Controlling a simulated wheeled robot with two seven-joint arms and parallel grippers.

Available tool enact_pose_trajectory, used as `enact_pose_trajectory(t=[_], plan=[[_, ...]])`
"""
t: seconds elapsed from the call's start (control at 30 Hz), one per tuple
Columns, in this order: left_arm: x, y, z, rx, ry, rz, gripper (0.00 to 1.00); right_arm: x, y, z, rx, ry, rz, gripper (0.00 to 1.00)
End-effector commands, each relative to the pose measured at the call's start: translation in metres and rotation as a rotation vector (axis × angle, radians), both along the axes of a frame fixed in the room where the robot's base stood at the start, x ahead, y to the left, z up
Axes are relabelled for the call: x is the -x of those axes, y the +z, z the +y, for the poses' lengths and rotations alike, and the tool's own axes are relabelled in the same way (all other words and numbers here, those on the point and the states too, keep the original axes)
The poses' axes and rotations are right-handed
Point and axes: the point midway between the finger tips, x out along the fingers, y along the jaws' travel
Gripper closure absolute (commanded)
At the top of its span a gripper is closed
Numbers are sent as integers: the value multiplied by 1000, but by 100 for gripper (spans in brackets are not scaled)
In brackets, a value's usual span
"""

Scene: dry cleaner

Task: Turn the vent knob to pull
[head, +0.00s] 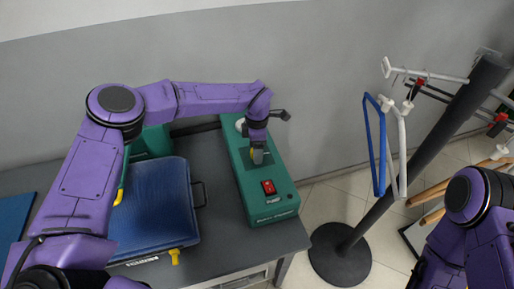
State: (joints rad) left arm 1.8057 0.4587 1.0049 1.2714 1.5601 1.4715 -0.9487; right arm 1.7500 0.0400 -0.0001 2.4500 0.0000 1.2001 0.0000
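My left arm reaches in from the left, and my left gripper (258,156) points down at the top of the green box, behind the red switch. The gripper is small here and its fingers are not clear, so I cannot tell if it is open or shut. I cannot make out a vent knob; the gripper covers that part of the top. My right arm is at the lower right; its gripper is out of view.
A blue padded pressing board (155,205) with yellow parts lies left of the green box on the grey table (222,240). A dark stand with a round base (340,254) is to the right, with blue (376,145) and white hangers near it. Tiled floor shows beyond.

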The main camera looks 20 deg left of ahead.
Motion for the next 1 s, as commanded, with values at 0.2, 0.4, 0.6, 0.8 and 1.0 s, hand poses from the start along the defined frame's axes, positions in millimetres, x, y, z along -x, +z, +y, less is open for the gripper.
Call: enact_pose_trajectory(t=[0.2, 0.4, 0.6, 0.8, 1.0], plan=[[-2, 12, 1, 0, 3, -5, 32, 0, -6, 0, 0, 0, 0, 57], [-6, 58, 0, -1, 1, -6, 32, 0, -20, 0, 0, 0, 0, 57], [-8, 95, 0, -2, 0, -1, 32, 0, -26, 0, 0, 0, 0, 57], [-8, 105, 0, 0, -2, 1, 32, 0, -26, 0, 0, 0, 0, 57], [-8, 105, 0, 0, -2, 1, 32, 0, -26, 0, 0, 0, 0, 57]])
